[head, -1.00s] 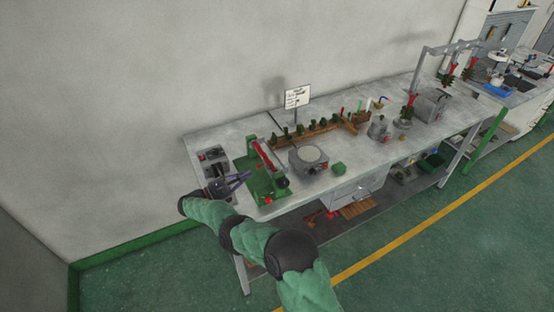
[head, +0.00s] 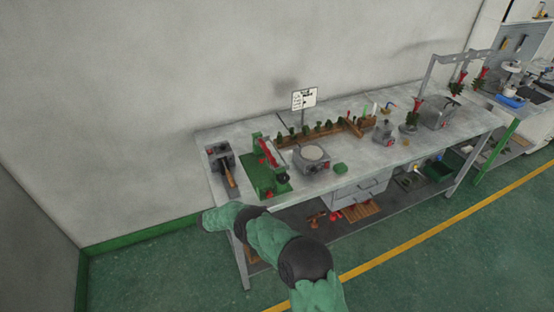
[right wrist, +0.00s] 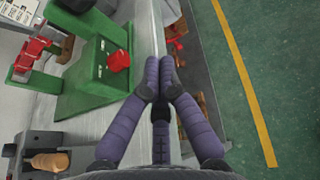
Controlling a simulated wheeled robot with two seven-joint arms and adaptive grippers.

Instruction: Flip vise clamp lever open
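A grey device (head: 218,158) with a wooden-handled lever (head: 231,177) stands at the table's left end. Its handle points toward the front edge; the handle also shows in the right wrist view (right wrist: 50,162). Beside it is a green fixture (head: 263,177) with a red bar (head: 272,154); its base in the right wrist view carries a red knob (right wrist: 118,62). I cannot tell for certain which is the vise. My right gripper (right wrist: 160,66) has its purple fingertips together, empty, by the table's front edge, apart from both devices. My own arm hides it in the head view. My left gripper is out of view.
A grey unit with a round plate (head: 312,158) and a small green block (head: 340,169) stand to the right. A wooden rack (head: 325,132) and a sign (head: 304,98) are behind. The lower shelf (head: 345,222) holds several items. Open floor lies in front.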

